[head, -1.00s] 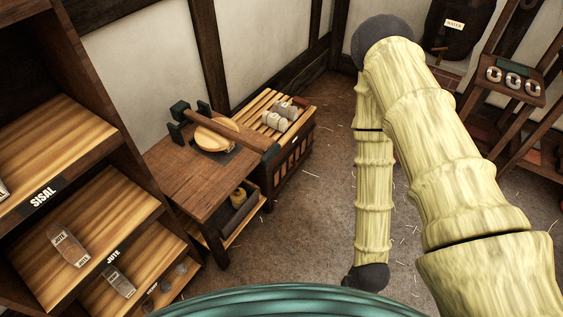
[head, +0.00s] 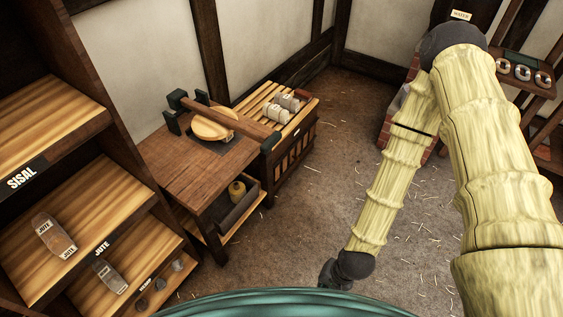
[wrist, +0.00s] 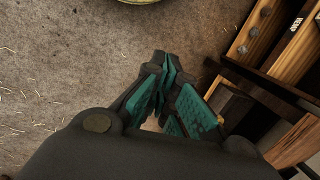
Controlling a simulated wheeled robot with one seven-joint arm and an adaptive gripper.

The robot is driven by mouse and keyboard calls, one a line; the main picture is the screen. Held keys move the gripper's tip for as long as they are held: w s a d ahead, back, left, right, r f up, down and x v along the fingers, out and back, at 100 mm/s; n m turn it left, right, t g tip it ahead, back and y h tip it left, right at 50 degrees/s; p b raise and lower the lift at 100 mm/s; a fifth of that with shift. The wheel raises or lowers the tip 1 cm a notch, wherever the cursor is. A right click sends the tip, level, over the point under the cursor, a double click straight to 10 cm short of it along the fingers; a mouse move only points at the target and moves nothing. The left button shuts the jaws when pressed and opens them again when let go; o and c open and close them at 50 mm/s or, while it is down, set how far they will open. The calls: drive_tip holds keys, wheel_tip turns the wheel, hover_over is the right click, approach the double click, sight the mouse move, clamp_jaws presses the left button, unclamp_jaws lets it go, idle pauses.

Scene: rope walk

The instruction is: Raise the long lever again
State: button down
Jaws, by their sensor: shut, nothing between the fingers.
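The long lever (head: 240,122) is a brown wooden bar with a dark green block at its right end. It lies low across a pale round wooden piece (head: 212,128) on a small wooden table (head: 185,165), with a dark bracket at its left end. My gripper (head: 333,272) hangs at the lower middle of the head view, to the right of and nearer than the table, apart from the lever. In the wrist view my gripper (wrist: 172,72) shows teal-padded fingers brought together over bare floor, with nothing held. The lever is not in the wrist view.
A slatted crate (head: 290,120) with pale rolls stands just behind the table. A tall shelf (head: 60,215) with labelled bays fills the left; shelf edges also show at the right of the wrist view (wrist: 262,45). Straw-strewn floor (head: 315,190) is free right of the table.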

drive_tip(key=w+a+f+m+t+y+b, duration=0.25)
drive_tip(key=w+a+m+b, duration=0.35)
drive_tip(key=w, duration=0.5)
drive_tip(key=w+a+f+m+t+y+b, duration=0.1)
drive_tip(key=w+a+m+y+b, duration=0.3)
drive_tip(key=w+b, duration=0.55)
drive_tip(key=w+d+r+m+t+b, duration=0.1)
drive_tip(key=w+d+r+m+b, duration=0.1)
drive_tip(key=w, duration=0.4)
drive_tip(key=w+d+r+m+t+y+b, duration=0.1)
drive_tip(key=w+d+r+m+t+b, duration=0.1)
drive_tip(key=w+r+m+b, duration=0.2)
drive_tip(key=w+d+r+m+t+y+b, duration=0.1)
drive_tip(key=w+d+r+m+b, duration=0.2)
drive_tip(key=w+r+b, duration=0.3)
drive_tip(key=w, duration=0.4)
drive_tip(key=shift+w+t+b, duration=0.1)
drive_tip(key=shift+t+b, duration=0.15)
drive_tip(key=shift+b, duration=0.05)
drive_tip(key=w+a+b, duration=0.2)
drive_tip(key=w+a, duration=0.3)
drive_tip(key=a, duration=0.2)
drive_tip(key=shift+w+a+r, duration=0.2)
drive_tip(key=shift+w+a, duration=0.05)
